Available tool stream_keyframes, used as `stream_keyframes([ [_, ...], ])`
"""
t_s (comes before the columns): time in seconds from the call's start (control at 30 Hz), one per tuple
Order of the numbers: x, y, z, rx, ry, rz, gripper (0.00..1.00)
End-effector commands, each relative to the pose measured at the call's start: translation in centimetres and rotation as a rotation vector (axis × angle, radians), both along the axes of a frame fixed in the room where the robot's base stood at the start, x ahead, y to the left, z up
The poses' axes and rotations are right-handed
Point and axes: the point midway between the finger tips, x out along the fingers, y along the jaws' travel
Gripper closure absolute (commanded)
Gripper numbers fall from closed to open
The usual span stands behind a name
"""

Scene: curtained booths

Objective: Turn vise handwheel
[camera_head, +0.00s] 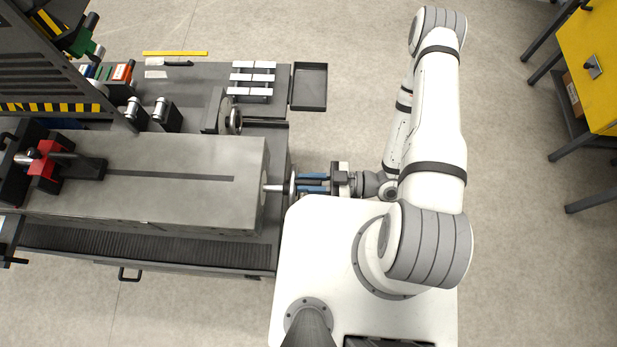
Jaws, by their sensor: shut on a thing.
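The vise handwheel (292,188) shows nearly edge-on as a thin metal disc, with its shaft (273,188) running left into the end of a large grey block (190,170). My gripper (311,184) comes from the right with its two blue fingers pointing left. The fingers are shut on the handwheel at its right side. The exact contact on the wheel is too small to make out. A red part (45,165) with a dark clamp sits at the far left of the grey block.
A second handwheel (233,120) and a dark tray (309,87) are on the bench's upper side. Pale blocks (251,78) lie beside the tray. A yellow table (590,60) stands at the upper right.

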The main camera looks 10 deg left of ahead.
Motion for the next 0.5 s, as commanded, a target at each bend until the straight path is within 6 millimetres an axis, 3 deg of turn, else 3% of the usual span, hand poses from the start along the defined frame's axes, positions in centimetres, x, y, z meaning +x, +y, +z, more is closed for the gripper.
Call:
stream_keyframes([
  [0.17,0.14,-0.11,-0.03,0.001,-0.003,-0.005,1.00],
  [0.2,0.16,-0.13,-0.04,0.000,-0.003,-0.006,0.76],
  [0.43,0.17,-0.20,-0.06,0.000,-0.002,-0.009,0.57],
  [0.5,0.16,-0.21,-0.06,0.000,-0.001,-0.010,0.57],
])
